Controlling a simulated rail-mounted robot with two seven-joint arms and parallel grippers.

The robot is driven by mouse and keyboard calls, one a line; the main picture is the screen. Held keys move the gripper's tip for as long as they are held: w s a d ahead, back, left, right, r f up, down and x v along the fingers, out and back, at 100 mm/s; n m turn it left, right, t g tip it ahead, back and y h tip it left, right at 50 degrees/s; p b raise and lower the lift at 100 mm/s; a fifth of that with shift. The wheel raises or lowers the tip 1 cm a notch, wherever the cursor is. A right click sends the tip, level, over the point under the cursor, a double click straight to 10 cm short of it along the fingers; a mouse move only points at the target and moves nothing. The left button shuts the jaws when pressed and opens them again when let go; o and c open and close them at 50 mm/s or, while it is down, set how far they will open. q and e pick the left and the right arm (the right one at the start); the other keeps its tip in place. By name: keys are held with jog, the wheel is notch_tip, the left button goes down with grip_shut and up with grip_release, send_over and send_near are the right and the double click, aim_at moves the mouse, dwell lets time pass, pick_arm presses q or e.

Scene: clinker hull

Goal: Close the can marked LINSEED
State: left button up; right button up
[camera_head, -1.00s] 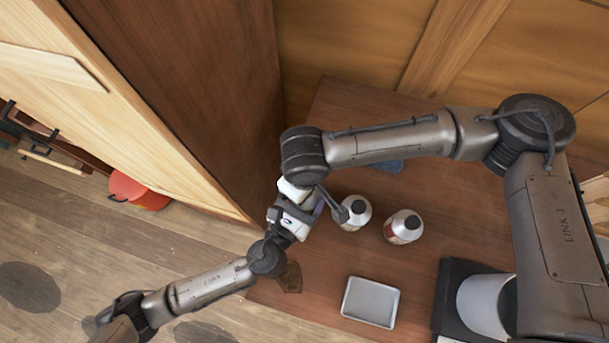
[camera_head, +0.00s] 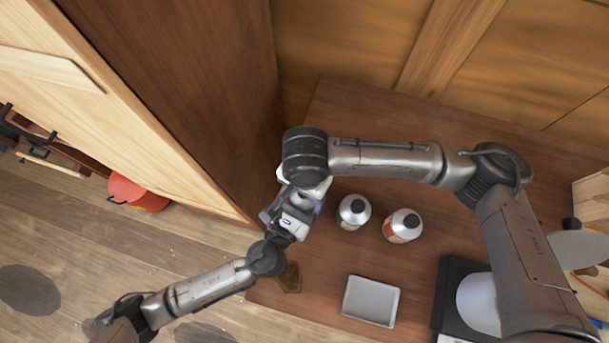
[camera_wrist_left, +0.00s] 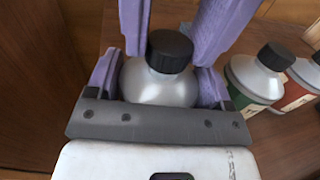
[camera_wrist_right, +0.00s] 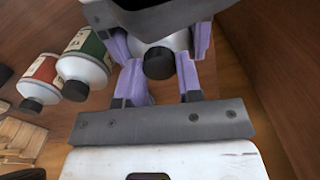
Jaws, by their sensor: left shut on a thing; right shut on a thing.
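A silver can (camera_wrist_left: 158,84) with a black cap (camera_wrist_left: 170,50) is between both grippers; no label shows on it, so I cannot read its name. My left gripper (camera_wrist_left: 158,78) is shut on the can's body. My right gripper (camera_wrist_right: 160,80) is shut at the black cap, its purple fingers on either side. The cap looks to be on the can's neck, but I cannot tell whether it is tight. In the head view my two grippers meet left of the other cans, and the held can is mostly hidden.
A grey tray (camera_head: 371,300) lies nearer the front. A tall wooden panel (camera_head: 190,90) rises close on the left.

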jog(key=o, duration=0.9)
jog(key=shift+r, duration=2.3)
